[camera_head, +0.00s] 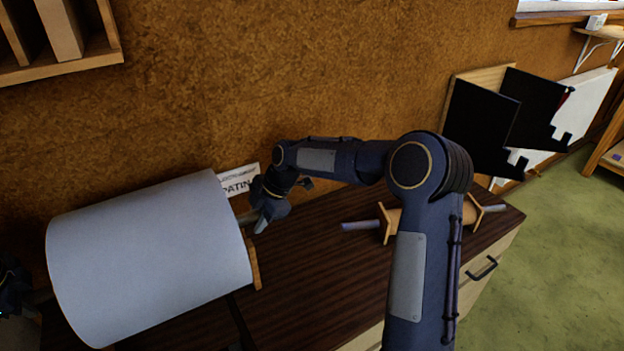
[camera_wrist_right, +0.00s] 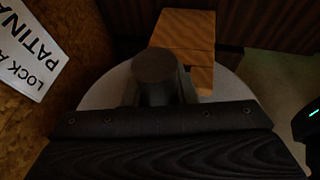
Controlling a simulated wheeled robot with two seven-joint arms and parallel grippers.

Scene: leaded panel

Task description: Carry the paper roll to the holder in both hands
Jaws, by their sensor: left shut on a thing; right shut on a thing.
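The paper roll (camera_head: 150,255) is a big white cylinder at the left of the head view, lying roughly level with its right end higher in the picture. My right gripper (camera_head: 265,212) is shut on the rod at its right end. In the right wrist view the dark round rod end (camera_wrist_right: 155,65) sits between the fingers, before the pale roll face (camera_wrist_right: 232,88). My left gripper (camera_head: 22,296) is at the left edge, shut on the other rod end, partly out of view. A wooden upright (camera_head: 255,265) beside the roll's right end may be the holder; most of it is hidden.
A dark wooden cabinet top (camera_head: 320,265) extends right of the roll. A wooden spool-like piece (camera_head: 386,223) with grey rod ends lies on it, partly behind my right arm. A cork wall (camera_head: 280,70) with a PATINA sign (camera_head: 238,181) stands close behind.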

